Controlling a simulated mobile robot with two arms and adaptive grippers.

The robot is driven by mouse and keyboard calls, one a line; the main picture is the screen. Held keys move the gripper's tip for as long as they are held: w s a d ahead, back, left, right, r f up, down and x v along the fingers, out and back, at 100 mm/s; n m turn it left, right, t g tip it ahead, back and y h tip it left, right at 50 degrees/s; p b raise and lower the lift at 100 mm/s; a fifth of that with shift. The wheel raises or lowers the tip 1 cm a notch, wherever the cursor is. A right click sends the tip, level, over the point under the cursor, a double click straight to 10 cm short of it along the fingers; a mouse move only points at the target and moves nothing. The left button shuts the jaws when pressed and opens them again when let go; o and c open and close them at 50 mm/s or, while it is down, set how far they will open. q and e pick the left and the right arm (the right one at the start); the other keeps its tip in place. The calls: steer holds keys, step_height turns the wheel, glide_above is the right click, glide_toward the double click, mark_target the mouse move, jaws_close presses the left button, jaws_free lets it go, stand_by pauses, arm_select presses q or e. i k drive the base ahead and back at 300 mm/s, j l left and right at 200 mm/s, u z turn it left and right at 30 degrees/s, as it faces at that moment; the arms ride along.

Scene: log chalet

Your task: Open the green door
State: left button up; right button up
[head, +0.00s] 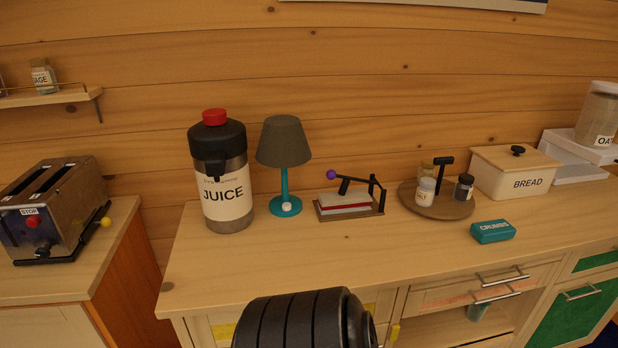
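The green door (572,319) is at the lower right of the head view, in the front of the long wooden cabinet. It has a pale wooden frame and a metal bar handle (580,292) near its top. The door looks shut, and its lower part runs out of the picture. Neither gripper can be made out in this view. A black ribbed part of my own body fills the bottom middle and hides some of the cabinet front.
A green drawer front (596,262) is above the door. Left of it are drawers with bar handles (501,276) and an open compartment (458,328). The countertop (350,252) holds a juice dispenser (226,201), a lamp (284,145), a bread box (510,172) and a crumbs box (493,231).

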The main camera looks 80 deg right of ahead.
mark_target(574, 310)
steer(key=z, duration=1.6)
steer(key=k+z, duration=0.1)
steer(key=z, duration=2)
steer(key=l+z, duration=0.1)
steer(key=z, duration=0.45)
steer(key=k+l, duration=0.05)
